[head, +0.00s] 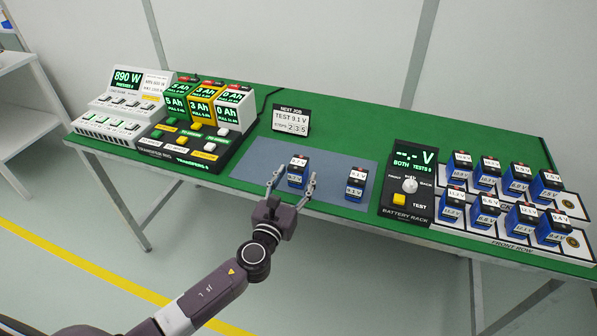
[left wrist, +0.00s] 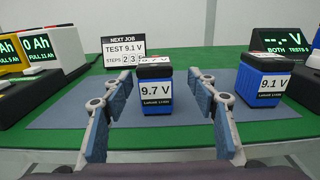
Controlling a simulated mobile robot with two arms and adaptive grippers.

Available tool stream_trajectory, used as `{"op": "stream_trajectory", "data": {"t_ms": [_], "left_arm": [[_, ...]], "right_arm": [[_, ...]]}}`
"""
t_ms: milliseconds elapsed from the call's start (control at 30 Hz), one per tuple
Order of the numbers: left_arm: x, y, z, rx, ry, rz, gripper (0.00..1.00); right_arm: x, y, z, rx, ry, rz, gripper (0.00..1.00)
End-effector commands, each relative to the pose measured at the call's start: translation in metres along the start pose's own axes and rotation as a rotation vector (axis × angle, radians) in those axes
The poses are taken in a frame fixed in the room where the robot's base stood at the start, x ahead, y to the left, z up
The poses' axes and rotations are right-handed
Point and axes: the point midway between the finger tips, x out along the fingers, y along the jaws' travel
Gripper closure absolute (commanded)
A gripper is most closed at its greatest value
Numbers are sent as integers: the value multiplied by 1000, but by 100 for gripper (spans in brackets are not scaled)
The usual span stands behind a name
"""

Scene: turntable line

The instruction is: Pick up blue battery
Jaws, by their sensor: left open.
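A blue battery (head: 298,172) with a black top stands upright on the grey-blue mat (head: 255,155). In the left wrist view its label reads 9.7 V (left wrist: 153,95). My left gripper (head: 293,180) is open, with its fingers on either side of this battery's near side; I cannot tell whether they touch it. A second blue battery (head: 356,184) stands on the mat to the right; in the left wrist view it reads 9.1 V (left wrist: 263,85). My right gripper is not in view.
The battery rack (head: 407,190) with several blue batteries stands at the right. A transfer rig (head: 185,150) with coloured Ah blocks is at the left. A sign (head: 290,120) reading NEXT JOB, TEST 9.1 V stands behind the mat. The green table (head: 340,115) is clear at the back.

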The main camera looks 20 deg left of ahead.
Motion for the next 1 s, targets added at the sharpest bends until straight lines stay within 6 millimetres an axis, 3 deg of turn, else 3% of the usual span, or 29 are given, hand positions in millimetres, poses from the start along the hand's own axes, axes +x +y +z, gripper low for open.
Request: {"op": "stream_trajectory", "data": {"t_ms": [300, 600, 1000], "left_arm": [[41, 6, 0, -2, -2, 2, 46], [44, 6, 0, -3, 0, 2, 48], [43, 6, 0, -3, 0, 2, 92]], "right_arm": [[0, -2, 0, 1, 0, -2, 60], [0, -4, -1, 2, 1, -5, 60], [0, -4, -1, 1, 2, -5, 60]]}}
